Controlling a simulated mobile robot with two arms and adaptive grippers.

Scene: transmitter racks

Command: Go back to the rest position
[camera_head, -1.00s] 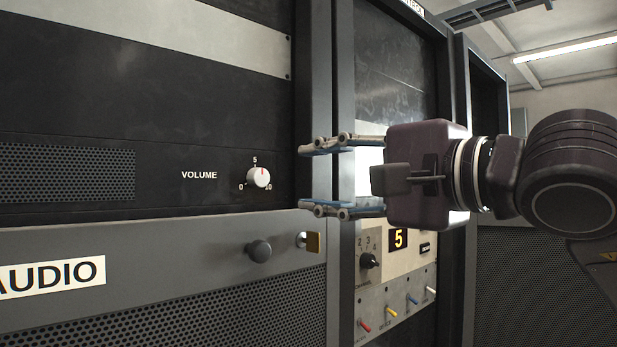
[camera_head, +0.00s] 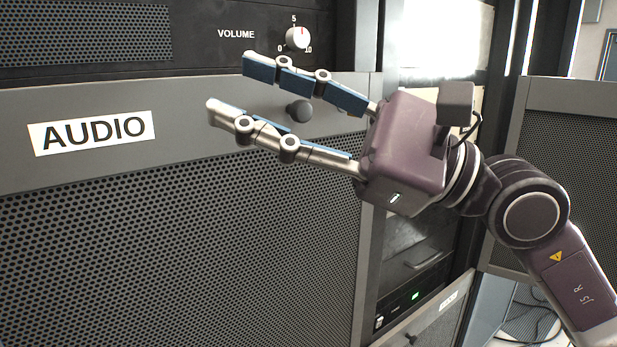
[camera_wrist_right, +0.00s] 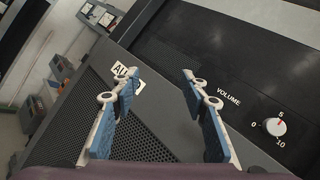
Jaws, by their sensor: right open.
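My right gripper (camera_head: 228,85) is open and empty in the head view, in front of the audio rack, its fingers pointing left. Its blue-padded fingers also show, spread apart, in the right wrist view (camera_wrist_right: 160,75). The volume knob (camera_head: 298,38), white with a red mark, sits above the gripper in the head view. It is at the lower right in the wrist view (camera_wrist_right: 275,126), clear of the fingers. My left gripper is not in view.
The audio rack's perforated panel (camera_head: 180,230) carries a white AUDIO label (camera_head: 92,132). A dark round knob (camera_head: 299,110) shows just behind the fingers. Another rack (camera_head: 570,180) stands at the right. Cables lie on the floor at the lower right.

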